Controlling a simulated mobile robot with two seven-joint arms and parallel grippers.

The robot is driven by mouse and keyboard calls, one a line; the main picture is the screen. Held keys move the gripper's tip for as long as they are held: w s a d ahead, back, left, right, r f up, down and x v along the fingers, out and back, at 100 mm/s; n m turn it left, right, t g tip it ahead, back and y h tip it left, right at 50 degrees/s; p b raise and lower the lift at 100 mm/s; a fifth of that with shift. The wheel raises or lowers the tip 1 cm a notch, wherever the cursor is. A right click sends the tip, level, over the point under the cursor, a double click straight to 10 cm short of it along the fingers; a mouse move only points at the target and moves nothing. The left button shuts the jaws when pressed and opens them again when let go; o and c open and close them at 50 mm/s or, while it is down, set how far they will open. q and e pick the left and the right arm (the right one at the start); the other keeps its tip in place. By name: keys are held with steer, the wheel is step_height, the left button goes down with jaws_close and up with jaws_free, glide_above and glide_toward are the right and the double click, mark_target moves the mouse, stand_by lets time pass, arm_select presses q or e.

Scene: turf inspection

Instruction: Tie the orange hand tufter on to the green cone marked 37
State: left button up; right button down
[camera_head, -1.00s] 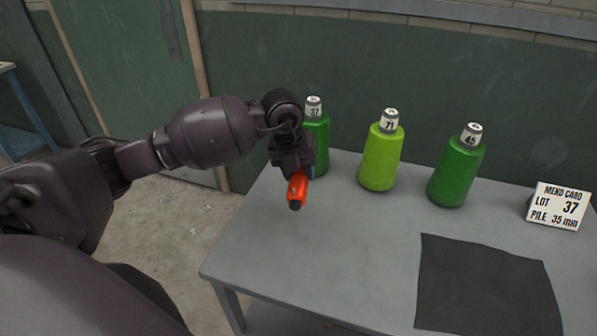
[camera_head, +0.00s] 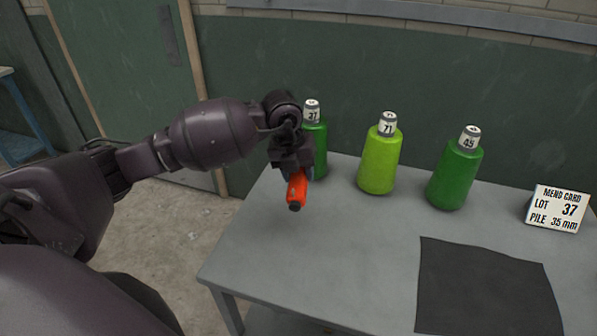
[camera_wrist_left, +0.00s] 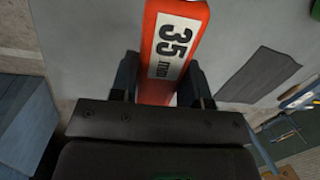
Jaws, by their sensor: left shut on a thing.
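The orange hand tufter (camera_head: 297,188) is in my left gripper (camera_head: 298,172), in front of the green cone marked 37 (camera_head: 319,148) in the head view. The gripper is shut on it. In the left wrist view the tufter (camera_wrist_left: 155,88) lies between the two fingers (camera_wrist_left: 160,82) and its label reads 35 mm. The cone marked 37 stands upright on the table's far left part, partly hidden by my gripper. I cannot tell whether tufter and cone touch. My right gripper is not in view.
A lime cone marked 71 (camera_head: 379,160) and a green cone marked 45 (camera_head: 454,178) stand to the right on the grey table (camera_head: 300,260). A card (camera_head: 556,209) reads lot 37, pile 35 mm. A dark mat (camera_head: 485,290) lies in front. The table's front left is clear.

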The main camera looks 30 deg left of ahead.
mark_target(288, 196)
arm_select(q)
steer(key=shift+w, duration=0.1)
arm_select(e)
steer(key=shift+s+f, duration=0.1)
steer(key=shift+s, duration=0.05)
arm_select(q)
steer(key=shift+w, duration=0.1)
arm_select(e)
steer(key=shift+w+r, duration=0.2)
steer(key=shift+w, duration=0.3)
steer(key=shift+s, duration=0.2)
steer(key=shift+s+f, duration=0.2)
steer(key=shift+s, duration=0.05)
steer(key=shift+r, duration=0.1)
